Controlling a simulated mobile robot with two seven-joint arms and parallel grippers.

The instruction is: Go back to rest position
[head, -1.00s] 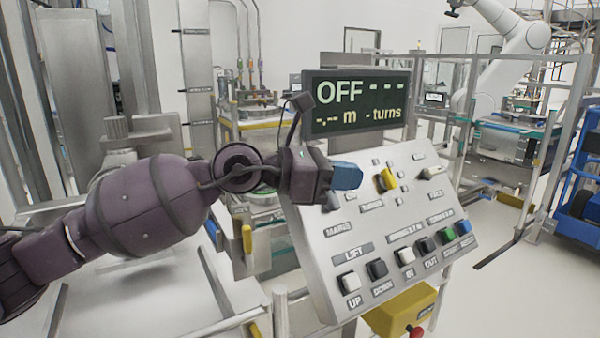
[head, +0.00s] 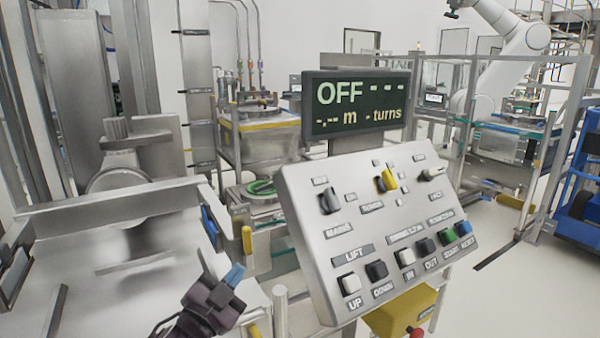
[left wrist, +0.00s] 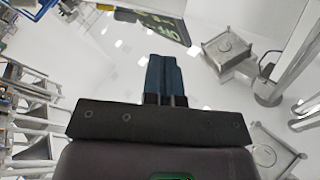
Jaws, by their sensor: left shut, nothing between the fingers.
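My left gripper (head: 234,275) is low in the head view, left of and below the control panel (head: 335,240). Its blue fingers are together with nothing between them. It is apart from the panel. The left wrist view also shows the shut blue fingers (left wrist: 164,75) against the floor and ceiling-like bright background. The panel has a black knob (head: 328,201) at upper left, a yellow knob (head: 386,180), and a row of buttons along its lower edge. The display (head: 357,103) above it reads OFF with dashes. My right gripper is not in view.
A yellow box (head: 400,310) with a red button is under the panel. A steel table (head: 150,250) with a raised edge lies to the left. A white robot arm (head: 515,35) and a blue cart (head: 580,205) stand at the right. Open floor lies right of the panel.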

